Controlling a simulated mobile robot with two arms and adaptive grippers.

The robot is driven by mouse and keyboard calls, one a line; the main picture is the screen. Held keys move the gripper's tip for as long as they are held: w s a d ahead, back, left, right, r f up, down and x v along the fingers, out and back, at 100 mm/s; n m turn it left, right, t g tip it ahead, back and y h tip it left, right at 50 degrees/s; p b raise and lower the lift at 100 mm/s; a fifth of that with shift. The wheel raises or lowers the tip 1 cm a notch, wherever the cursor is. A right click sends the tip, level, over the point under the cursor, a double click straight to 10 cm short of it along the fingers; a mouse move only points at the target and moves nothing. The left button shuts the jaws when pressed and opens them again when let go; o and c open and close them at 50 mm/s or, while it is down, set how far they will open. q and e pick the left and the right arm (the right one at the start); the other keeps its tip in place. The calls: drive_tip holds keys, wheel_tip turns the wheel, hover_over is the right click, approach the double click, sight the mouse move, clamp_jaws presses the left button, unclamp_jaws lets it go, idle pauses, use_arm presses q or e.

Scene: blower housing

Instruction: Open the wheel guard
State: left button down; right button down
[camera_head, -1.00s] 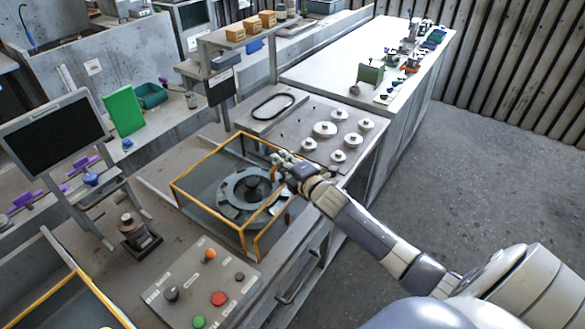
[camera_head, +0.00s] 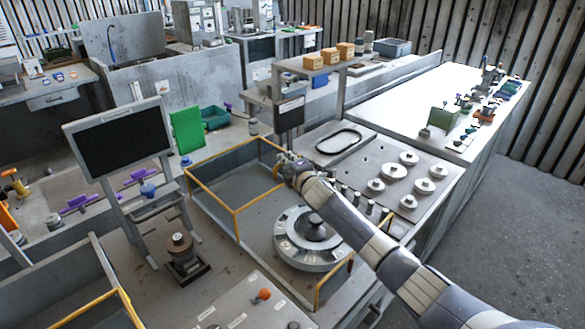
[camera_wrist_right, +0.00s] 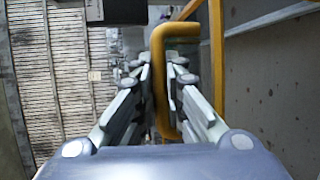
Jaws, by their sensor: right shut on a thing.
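The wheel guard (camera_head: 237,212) is a see-through box with yellow edges. In the head view it stands to the left of the round grey wheel (camera_head: 312,238), which shows uncovered on the bench. My right gripper (camera_head: 285,165) is at the guard's right far corner. In the right wrist view my right gripper (camera_wrist_right: 166,72) is shut on the guard's yellow handle (camera_wrist_right: 180,32), with one finger on each side of the bar. My right forearm hides part of the bench right of the wheel. My left gripper is not in view.
A yellow bar (camera_head: 334,284) stands in front of the wheel, partly behind my arm. A monitor (camera_head: 122,140) on a stand is left of the guard. Several round weights (camera_head: 394,172) lie on the plate to the right. A control panel (camera_head: 240,305) is at the front.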

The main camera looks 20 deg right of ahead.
drive_tip(key=shift+w+r, duration=0.1)
drive_tip(key=shift+r, duration=0.1)
drive_tip(key=c, duration=2)
unclamp_jaws()
drive_tip(key=shift+o, duration=0.4)
drive_tip(key=shift+w+a, duration=0.1)
drive_tip(key=shift+w, duration=0.05)
drive_tip(key=shift+w+f, duration=0.15)
drive_tip(key=shift+f, duration=0.1)
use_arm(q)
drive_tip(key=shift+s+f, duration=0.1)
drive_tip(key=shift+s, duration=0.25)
use_arm(e)
drive_tip(key=s+r, duration=0.2)
drive_tip(key=s, duration=1)
drive_tip(key=shift+w+r, duration=0.1)
